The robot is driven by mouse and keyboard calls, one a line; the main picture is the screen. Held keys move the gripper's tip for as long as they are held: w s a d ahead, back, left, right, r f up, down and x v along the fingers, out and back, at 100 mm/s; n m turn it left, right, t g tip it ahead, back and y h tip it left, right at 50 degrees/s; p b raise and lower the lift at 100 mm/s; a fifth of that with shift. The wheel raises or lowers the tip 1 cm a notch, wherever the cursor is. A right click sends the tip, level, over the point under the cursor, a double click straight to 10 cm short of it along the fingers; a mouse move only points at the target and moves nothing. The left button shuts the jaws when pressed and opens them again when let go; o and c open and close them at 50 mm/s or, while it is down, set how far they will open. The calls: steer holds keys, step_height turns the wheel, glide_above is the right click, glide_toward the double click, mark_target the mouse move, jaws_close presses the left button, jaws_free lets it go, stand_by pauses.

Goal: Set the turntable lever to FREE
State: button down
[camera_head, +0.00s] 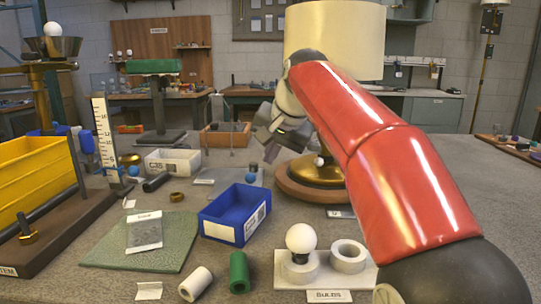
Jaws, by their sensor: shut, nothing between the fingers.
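The turntable (290,186) is a round brown wooden disc near the middle of the bench, with a brass lamp base (318,172) on it. A large cream lampshade (335,40) stands above, behind my red arm. My gripper (268,148) is shut and empty, just left of the lamp base and above the bench. Its fingers are small and partly dark against the background. I cannot clearly make out the lever or its FREE marking; my arm hides the right part of the turntable. A small label (340,214) lies at its front edge.
A blue bin (234,215) stands front left of the turntable. A bulb holder (325,270) with a white bulb (301,238) is in front. A grey plate with a blue ball (250,178) lies left of the turntable. A yellow bin (35,178) stands far left.

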mark_target(252, 172)
steer(key=x, duration=0.7)
steer(key=shift+f+b, duration=0.1)
steer(key=shift+b, duration=0.25)
steer(key=shift+a, duration=0.1)
